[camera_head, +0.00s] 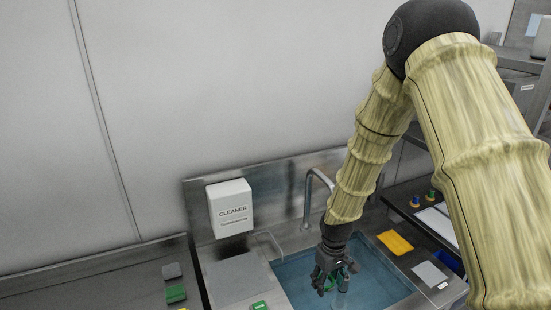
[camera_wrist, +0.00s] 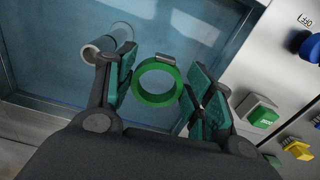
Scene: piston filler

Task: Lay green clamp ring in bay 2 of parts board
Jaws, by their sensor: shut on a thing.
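The green clamp ring (camera_wrist: 139,88) shows between the finger pads in the wrist view, with a small grey block on its far rim. My gripper (camera_wrist: 158,85) is shut on it. In the head view my gripper (camera_head: 330,283) points down over the blue-floored sink, with green (camera_head: 328,286) showing at its fingers. Whether the ring touches the sink floor I cannot tell. I cannot make out the parts board or its bay 2 for certain in either view.
A pale cylinder (camera_wrist: 105,45) lies in the sink (camera_head: 385,283) beyond the left finger. A tap (camera_head: 308,195) and a white CLEANER box (camera_head: 230,208) stand behind. A green block (camera_head: 176,294) and a grey block (camera_head: 171,271) lie left. A yellow piece (camera_head: 395,242) lies right.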

